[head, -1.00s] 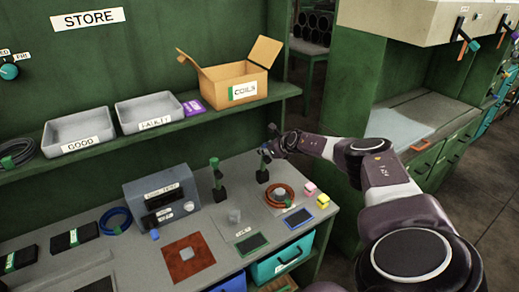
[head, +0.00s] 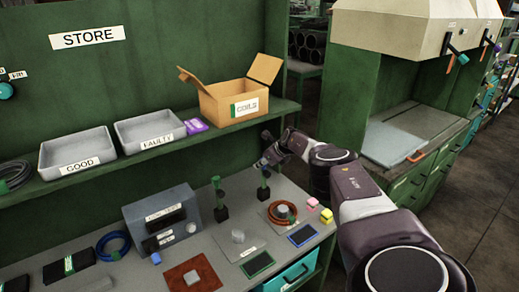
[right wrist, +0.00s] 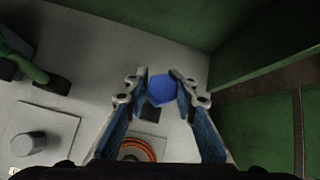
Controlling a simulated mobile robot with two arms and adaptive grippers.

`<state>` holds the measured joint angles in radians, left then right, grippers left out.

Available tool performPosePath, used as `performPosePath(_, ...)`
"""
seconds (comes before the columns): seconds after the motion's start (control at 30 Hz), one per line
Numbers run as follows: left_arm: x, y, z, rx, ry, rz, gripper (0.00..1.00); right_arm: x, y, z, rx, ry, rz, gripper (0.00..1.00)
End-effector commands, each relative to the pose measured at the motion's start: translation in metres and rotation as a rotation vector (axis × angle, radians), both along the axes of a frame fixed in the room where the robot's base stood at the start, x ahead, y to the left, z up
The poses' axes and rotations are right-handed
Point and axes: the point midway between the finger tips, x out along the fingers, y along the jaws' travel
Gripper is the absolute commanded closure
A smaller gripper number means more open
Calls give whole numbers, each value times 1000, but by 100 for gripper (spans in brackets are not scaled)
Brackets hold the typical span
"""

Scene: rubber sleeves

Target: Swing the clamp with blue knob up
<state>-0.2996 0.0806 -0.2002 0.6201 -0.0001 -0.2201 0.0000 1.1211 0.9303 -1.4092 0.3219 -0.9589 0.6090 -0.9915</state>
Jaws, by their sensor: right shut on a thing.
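The clamp with the blue knob (head: 264,192) stands on the bench, a dark base with a green upper part. In the right wrist view, its blue knob (right wrist: 161,89) lies between the fingertips of my right gripper (right wrist: 160,88). The gripper (head: 264,160) is shut on the knob at the top of the clamp in the head view and hides part of it. A second clamp (head: 219,203) with a green upright part stands to its left; it also shows in the right wrist view (right wrist: 25,62). My left gripper is out of view.
An orange coil (head: 282,213) lies close in front of the clamp. A grey test box (head: 162,222) stands further left. The shelf (head: 150,160) with two grey trays and a cardboard box (head: 228,102) runs above and behind. A green wall (right wrist: 260,55) is close right of the gripper.

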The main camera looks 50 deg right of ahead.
Motion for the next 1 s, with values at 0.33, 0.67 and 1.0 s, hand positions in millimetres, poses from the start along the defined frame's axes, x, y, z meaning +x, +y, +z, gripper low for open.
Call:
performPosePath(0.33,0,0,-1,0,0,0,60,-2,-9,4,-6,8,-10,100)
performPosePath(0.67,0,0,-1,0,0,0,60,-3,-9,4,-5,9,-9,100)
performPosePath(1.0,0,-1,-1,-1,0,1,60,-2,-6,2,-1,12,-5,59)
